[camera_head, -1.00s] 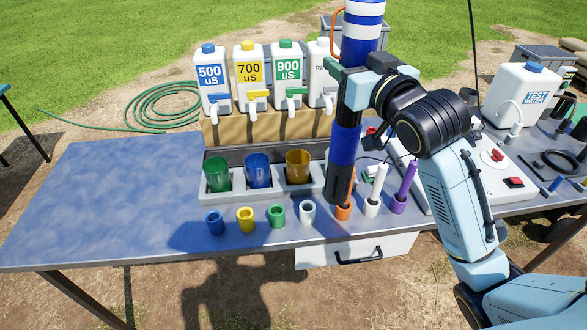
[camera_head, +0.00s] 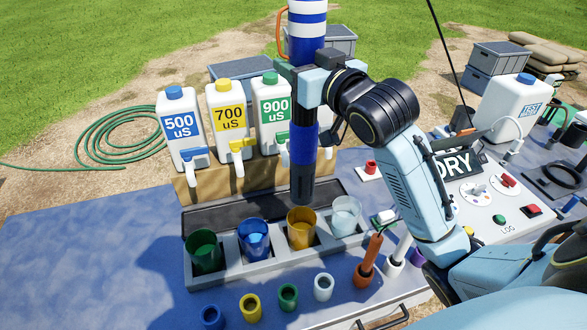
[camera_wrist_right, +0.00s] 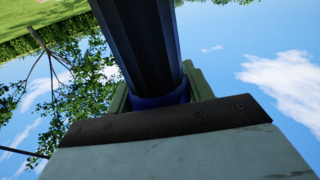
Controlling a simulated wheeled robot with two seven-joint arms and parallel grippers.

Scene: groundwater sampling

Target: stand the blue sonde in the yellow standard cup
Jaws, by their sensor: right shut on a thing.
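The blue sonde (camera_head: 304,146) is a long upright tube with a blue-and-white striped top, a blue band and a dark lower end. My right gripper (camera_head: 296,74) is shut around its upper part. In the right wrist view the dark sonde shaft (camera_wrist_right: 140,40) runs up from between the green fingers. The amber-yellow standard cup (camera_head: 301,230) sits in the grey rack (camera_head: 205,283). The sonde's lower end shows just above the cup's rim in the head view. Whether it is directly over the opening I cannot tell. My left gripper is not in view.
Green (camera_head: 203,252), blue (camera_head: 254,240) and clear (camera_head: 346,214) cups flank the yellow cup. Labelled jugs (camera_head: 181,125) stand behind. Small coloured holders (camera_head: 249,306) line the front, with an orange probe (camera_head: 370,262) at right. The table's left side is clear.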

